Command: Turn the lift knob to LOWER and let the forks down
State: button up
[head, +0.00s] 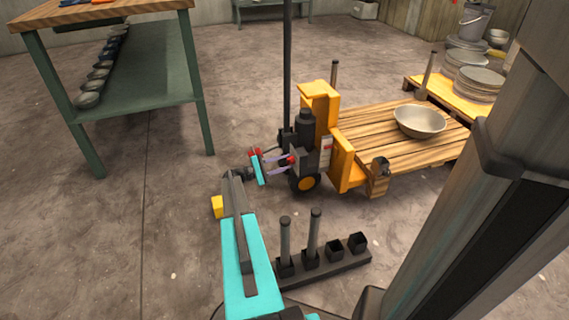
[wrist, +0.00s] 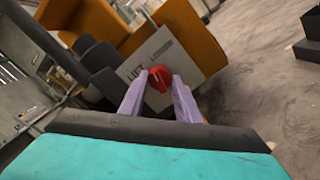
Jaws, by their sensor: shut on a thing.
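The red lift knob (wrist: 159,79) sits on a pale panel (wrist: 160,52) that reads LIFT, with a second, smaller label that I cannot read for sure. My gripper (wrist: 160,90) has its two lilac fingers on either side of the knob and is shut on it. In the head view my gripper (head: 288,163) reaches the side of the yellow and dark pallet truck (head: 318,110). The forks are hidden under the wooden pallet (head: 365,135). A metal bowl (head: 419,121) rests upright on the pallet. The word LOWER cannot be made out.
A green workbench (head: 150,75) with bowls on its lower shelf stands at the left. A dark rack (head: 325,265) with upright posts lies in front. Stacked plates (head: 478,83) sit on another pallet at the right. The floor at left is clear.

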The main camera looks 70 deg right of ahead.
jog(key=m, duration=0.6)
jog(key=shift+s+d+g+b, duration=0.1)
jog(key=shift+s+g+b, duration=0.2)
jog(key=shift+b, duration=0.1)
jog(key=shift+m, duration=0.3)
jog(key=o, duration=1.1)
jog(key=shift+w, duration=0.3)
jog(key=p+v, duration=0.4)
jog(key=v, duration=0.9)
jog(key=shift+w+r, duration=0.1)
jog(key=shift+w, duration=0.1)
